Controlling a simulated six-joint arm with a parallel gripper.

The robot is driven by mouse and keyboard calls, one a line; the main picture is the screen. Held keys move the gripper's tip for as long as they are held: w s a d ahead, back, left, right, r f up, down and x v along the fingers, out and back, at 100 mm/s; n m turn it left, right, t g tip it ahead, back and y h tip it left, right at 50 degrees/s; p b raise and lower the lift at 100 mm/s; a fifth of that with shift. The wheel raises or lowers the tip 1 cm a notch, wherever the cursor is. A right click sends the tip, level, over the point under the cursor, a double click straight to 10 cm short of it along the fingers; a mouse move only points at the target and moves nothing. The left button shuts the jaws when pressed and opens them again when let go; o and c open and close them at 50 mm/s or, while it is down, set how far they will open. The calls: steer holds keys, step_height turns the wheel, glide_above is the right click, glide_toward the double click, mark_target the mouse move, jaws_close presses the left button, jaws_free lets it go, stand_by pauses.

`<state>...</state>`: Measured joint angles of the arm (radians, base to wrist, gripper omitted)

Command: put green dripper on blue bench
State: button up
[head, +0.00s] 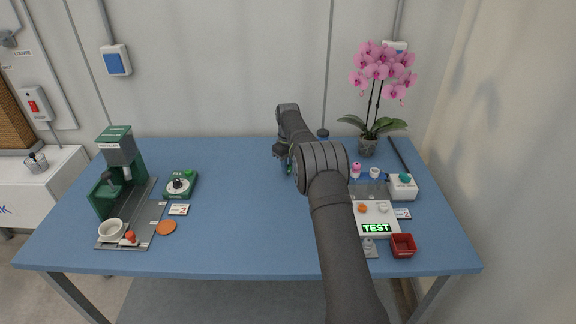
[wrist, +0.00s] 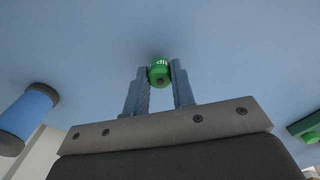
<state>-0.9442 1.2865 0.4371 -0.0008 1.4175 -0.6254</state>
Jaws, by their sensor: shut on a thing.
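The green dripper (wrist: 159,73) is a small rounded green piece with white lettering, partly readable. My gripper (wrist: 160,88) is shut on it, with one bluish-grey finger on each side. In the head view my gripper (head: 285,163) is over the back middle of the blue bench (head: 240,225), partly hidden behind my own arm. Only a little green shows there. The blue bench top also fills the background of the wrist view (wrist: 90,50). I cannot tell whether the dripper touches the bench.
A green machine (head: 118,150) on a grey tray and a round green-based device (head: 180,187) stand left. The pink orchid (head: 380,85), a white TEST box (head: 376,222) and a red bin (head: 403,245) are right. The bench's middle front is clear.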

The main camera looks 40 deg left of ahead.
steer(key=shift+f, duration=0.15)
steer(key=o, duration=1)
steer(key=shift+c, duration=0.2)
step_height(320, 180, up, 12)
steer(key=shift+r, duration=0.2)
